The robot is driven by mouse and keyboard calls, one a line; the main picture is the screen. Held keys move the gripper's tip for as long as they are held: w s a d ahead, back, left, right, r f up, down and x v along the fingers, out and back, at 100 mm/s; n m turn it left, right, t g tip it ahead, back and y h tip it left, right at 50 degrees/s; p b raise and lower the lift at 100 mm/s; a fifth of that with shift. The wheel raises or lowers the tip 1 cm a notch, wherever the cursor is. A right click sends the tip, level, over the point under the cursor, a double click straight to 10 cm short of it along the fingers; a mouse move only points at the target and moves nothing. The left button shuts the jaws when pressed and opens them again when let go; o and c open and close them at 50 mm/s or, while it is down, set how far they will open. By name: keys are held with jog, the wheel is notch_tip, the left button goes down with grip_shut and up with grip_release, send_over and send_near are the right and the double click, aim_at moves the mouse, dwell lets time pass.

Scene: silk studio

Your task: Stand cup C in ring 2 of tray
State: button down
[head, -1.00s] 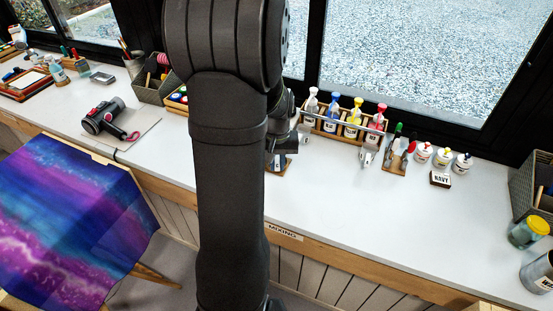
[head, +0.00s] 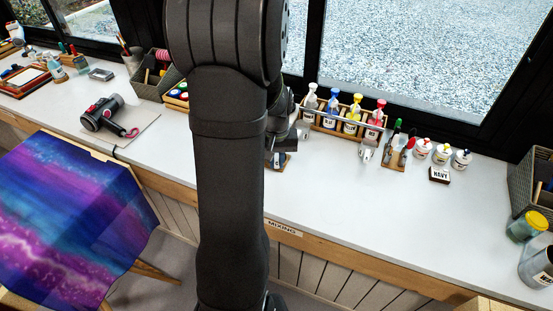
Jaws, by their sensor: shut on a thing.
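My gripper (head: 281,147) is mostly hidden behind my own dark arm in the middle of the head view. Only a small part shows at the arm's right edge, low over the counter. It is shut on a small grey-white thing, probably cup C (head: 278,160), whose marking is too small to read surely. A sliver of brown wood, possibly the tray (head: 285,165), shows just under it. The rings are hidden, and I cannot tell whether the cup stands in one or is held above it.
A wooden rack (head: 341,129) of coloured bottles stands by the window. Right of it are a tool block (head: 394,160), white jars (head: 441,153) and a NAVY block (head: 439,175). A hairdryer-like tool (head: 101,114) lies at left. The front right counter (head: 400,235) is clear.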

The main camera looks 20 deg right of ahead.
jog(key=shift+f, duration=0.2)
jog(key=c, duration=1.3)
grip_release()
jog(key=shift+c, duration=0.2)
notch_tip(320, 180, up, 17)
jog(key=shift+r, duration=0.2)
notch_tip(320, 180, down, 17)
jog(key=shift+f, duration=0.2)
jog(key=shift+r, duration=0.1)
